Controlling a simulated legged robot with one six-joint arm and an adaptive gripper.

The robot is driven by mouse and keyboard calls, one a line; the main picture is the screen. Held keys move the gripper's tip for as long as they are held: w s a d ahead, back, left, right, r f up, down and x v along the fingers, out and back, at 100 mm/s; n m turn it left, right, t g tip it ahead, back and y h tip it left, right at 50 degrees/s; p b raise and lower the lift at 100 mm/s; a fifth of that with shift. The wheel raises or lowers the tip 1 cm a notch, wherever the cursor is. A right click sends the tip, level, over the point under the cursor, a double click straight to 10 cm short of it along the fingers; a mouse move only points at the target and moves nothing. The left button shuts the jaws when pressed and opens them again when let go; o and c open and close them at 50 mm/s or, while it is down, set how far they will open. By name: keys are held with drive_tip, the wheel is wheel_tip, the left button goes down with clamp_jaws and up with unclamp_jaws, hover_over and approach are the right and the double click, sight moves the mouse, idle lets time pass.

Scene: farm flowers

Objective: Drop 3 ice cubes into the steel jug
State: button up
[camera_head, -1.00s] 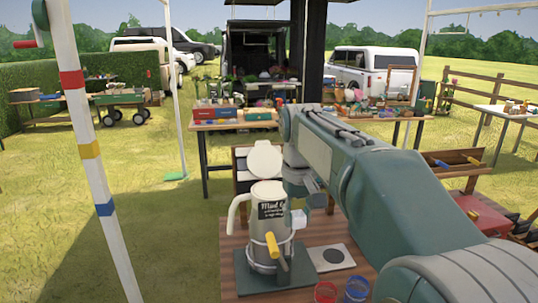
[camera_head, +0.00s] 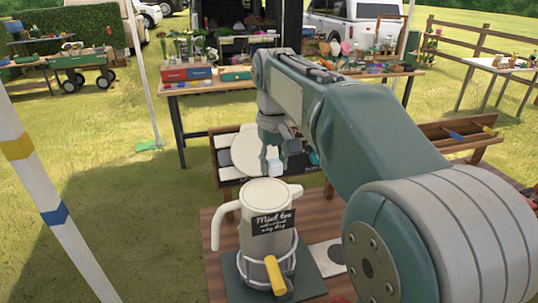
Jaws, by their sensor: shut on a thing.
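The jug (camera_head: 265,220) is tall and pale, with a handle on its left and a black label with white writing. It stands upright on a dark mat (camera_head: 303,284) on the wooden table. My gripper (camera_head: 273,160) is above the jug's rim, slightly beyond or over it; the exact depth is hard to tell. It is shut on a small pale ice cube (camera_head: 275,166) at its fingertips. The cube is apart from the jug in the picture. The inside of the jug is not clear to see.
A wire ring with a yellow handle (camera_head: 275,275) is around the jug's lower part. A pale round disc (camera_head: 257,151) is behind my gripper, by a wooden box. A grey square with a dark round spot (camera_head: 332,256) lies right of the jug. A striped pole (camera_head: 38,180) stands left.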

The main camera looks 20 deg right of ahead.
sight(273, 162)
drive_tip(key=shift+a+f, duration=0.1)
drive_tip(key=shift+f, duration=2.75)
drive_tip(key=o, duration=0.9)
drive_tip(key=shift+o, duration=0.2)
wheel_tip(273, 162, up, 12)
drive_tip(key=shift+f, duration=0.1)
drive_tip(key=shift+s, duration=0.1)
